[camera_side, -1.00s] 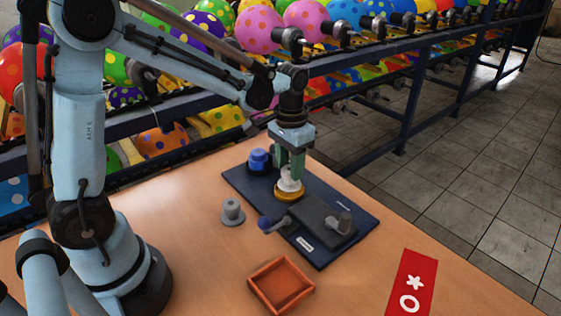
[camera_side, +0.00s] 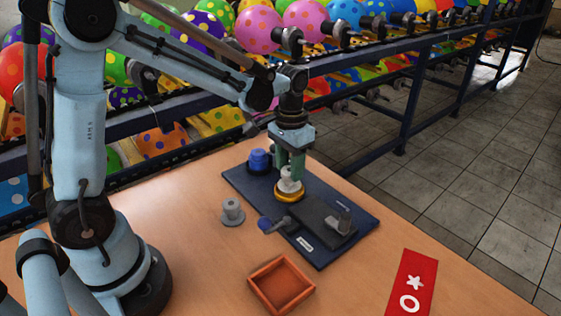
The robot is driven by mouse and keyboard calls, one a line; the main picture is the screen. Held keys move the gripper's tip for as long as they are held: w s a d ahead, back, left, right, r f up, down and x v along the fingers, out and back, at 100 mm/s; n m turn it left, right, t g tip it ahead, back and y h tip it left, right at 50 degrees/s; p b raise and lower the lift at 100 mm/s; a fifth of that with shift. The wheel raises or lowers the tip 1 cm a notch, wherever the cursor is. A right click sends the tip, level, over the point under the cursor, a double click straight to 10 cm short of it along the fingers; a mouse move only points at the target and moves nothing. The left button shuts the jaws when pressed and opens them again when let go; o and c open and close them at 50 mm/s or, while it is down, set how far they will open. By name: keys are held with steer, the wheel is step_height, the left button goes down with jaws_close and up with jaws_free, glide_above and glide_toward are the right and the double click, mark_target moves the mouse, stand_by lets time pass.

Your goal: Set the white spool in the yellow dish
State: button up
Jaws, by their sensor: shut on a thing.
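The white spool (camera_side: 289,185) is upright at the yellow dish (camera_side: 290,196), on the dark blue board (camera_side: 330,258). My gripper (camera_side: 290,174) points straight down, with its green fingers shut around the top of the spool. The spool's lower part is at the dish, inside its rim as seen from here. I cannot tell whether its base rests on the dish floor.
A blue spool (camera_side: 259,160) stands at the board's far left corner. A grey plate (camera_side: 318,222) with a crank and knobs is in front of the dish. A grey spool (camera_side: 232,212), an orange tray (camera_side: 281,287) and a red card (camera_side: 411,285) are on the table.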

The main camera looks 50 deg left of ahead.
steer(key=shift+f, duration=0.85)
stand_by(0.5)
steer(key=o, duration=1)
step_height(320, 180, up, 12)
steer(key=shift+s+d+f+t, duration=0.25)
steer(key=shift+s+f+t, duration=0.3)
steer(key=shift+s+t, duration=0.9)
steer(key=shift+s+d+f+t, duration=0.25)
steer(key=shift+s+f+t, duration=0.55)
steer(key=shift+s, duration=1.1)
steer(key=shift+s+d+f+t, duration=0.25)
steer(key=shift+s+f+t, duration=0.1)
steer(key=shift+s+t, duration=1.2)
